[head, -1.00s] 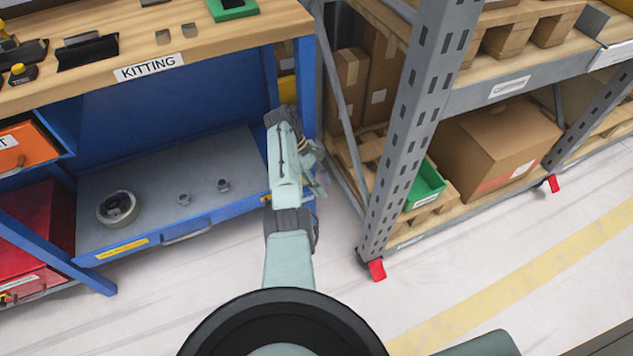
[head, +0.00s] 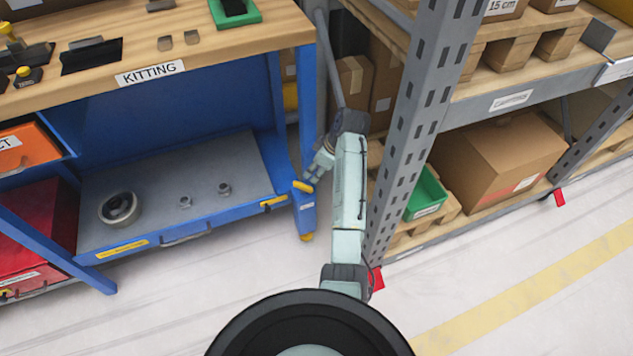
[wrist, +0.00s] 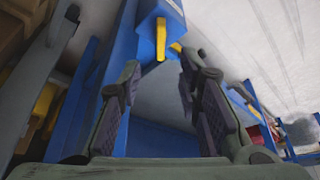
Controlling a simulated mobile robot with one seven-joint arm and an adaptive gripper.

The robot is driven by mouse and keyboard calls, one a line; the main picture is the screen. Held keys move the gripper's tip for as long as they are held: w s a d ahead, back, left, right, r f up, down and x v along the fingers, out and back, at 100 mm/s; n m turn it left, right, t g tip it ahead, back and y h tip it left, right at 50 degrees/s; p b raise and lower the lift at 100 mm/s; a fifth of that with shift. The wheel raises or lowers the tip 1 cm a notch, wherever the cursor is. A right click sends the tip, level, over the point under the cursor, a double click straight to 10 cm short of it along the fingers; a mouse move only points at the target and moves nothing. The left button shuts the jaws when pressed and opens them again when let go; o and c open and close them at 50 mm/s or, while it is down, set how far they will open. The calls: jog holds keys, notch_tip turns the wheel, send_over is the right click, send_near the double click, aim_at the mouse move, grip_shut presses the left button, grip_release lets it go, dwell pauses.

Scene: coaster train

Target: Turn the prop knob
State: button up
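A yellow bar-shaped knob (head: 303,187) is on the blue post (head: 306,216) at the right front corner of the kitting bench. I take it to be the prop knob. In the wrist view the yellow knob (wrist: 176,47) shows just beyond the fingertips, on the blue post (wrist: 150,28). My gripper (head: 318,168) is just right of and above the knob in the head view. In the wrist view my gripper (wrist: 160,72) has its two fingers spread with a clear gap and nothing between them. I cannot tell whether a finger touches the knob.
A grey rack upright (head: 418,110) stands close to the right of my arm. A green bin (head: 428,192) sits behind it. The floor in front is clear.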

aim_at(304, 185)
jog(key=x, duration=1)
jog(key=shift+a+f, duration=0.1)
jog(key=shift+f, duration=0.2)
jog(key=shift+c, duration=0.6)
grip_shut()
jog(key=shift+s, duration=0.1)
